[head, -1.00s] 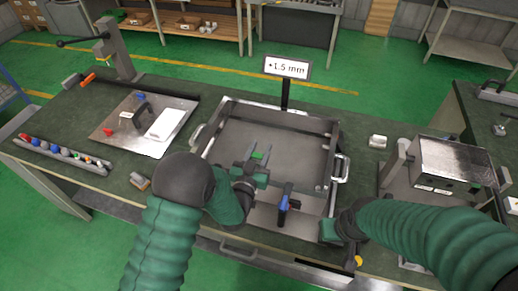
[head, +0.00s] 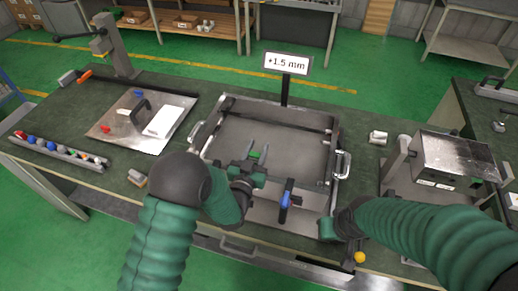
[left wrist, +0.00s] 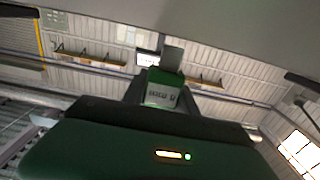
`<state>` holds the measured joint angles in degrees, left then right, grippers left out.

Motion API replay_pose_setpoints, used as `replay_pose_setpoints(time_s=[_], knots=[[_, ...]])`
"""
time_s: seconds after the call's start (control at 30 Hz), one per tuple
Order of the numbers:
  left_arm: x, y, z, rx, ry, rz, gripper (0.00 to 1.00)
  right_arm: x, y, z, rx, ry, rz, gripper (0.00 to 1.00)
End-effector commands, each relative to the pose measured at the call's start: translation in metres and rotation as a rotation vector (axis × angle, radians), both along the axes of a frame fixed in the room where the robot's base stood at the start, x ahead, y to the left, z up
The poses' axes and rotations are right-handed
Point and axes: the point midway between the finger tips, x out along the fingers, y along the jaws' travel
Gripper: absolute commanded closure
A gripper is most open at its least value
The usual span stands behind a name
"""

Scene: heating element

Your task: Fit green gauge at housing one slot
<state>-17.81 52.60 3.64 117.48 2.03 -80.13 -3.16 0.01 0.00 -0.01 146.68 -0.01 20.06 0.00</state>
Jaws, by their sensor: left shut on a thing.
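My left gripper (head: 255,160) is over the inside of the open metal box (head: 222,121), near its front middle, with green between its fingers. Whether the gauge touches anything below cannot be told. I cannot pick out the slot of housing one. The right arm ends at the box's front right corner, by my right gripper (head: 331,230), whose fingers are not clear.
A blue-handled part (head: 286,193) stands right of my left gripper. A sign reading +1.5 mm (head: 286,64) rises behind the box. A plate with a white block (head: 165,122) and a rack of coloured pieces (head: 58,151) lie left. A metal-topped unit (head: 450,158) stands right.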

Motion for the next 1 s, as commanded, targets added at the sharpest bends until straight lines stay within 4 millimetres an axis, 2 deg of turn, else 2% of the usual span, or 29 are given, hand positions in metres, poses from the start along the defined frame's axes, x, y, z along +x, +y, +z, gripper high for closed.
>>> replay_pose_setpoints(time_s=[1.0], knots=[[-0.0003,-0.0055,0.0005,0.002,-0.002,0.0,1.0,0.0001,0.0001,-0.0047,0.0,0.0,0.0,0.65]])
